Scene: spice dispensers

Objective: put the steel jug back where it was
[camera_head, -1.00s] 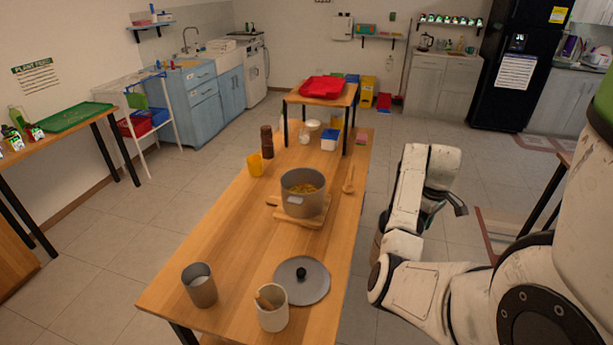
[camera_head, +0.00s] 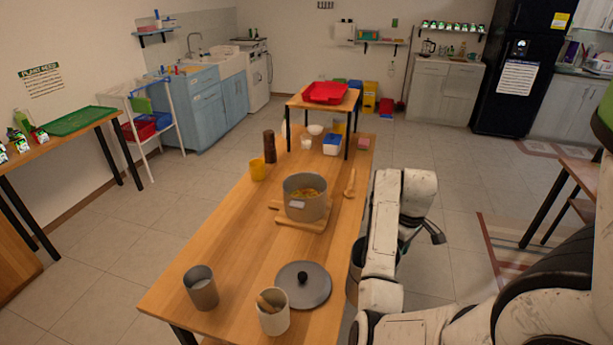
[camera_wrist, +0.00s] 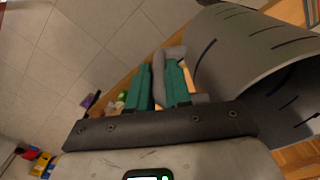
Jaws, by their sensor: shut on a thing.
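The steel jug (camera_wrist: 245,45) fills the right of the wrist view, a grey open cylinder with dark marks on its inner wall. My gripper (camera_wrist: 158,88) is shut on the jug's handle (camera_wrist: 158,72), which passes between the teal fingers. In the head view the jug (camera_head: 353,284) is mostly hidden behind my arm, at the right edge of the long wooden table (camera_head: 235,240). I cannot tell whether it touches the table.
A grey pot (camera_head: 305,203) of food stands on a wooden board (camera_head: 291,221), with a wooden spoon (camera_head: 350,185) beside it. A grey lid (camera_head: 312,290), a utensil crock (camera_head: 273,318) and a grey cup (camera_head: 201,293) stand near the front. The table's left middle is clear.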

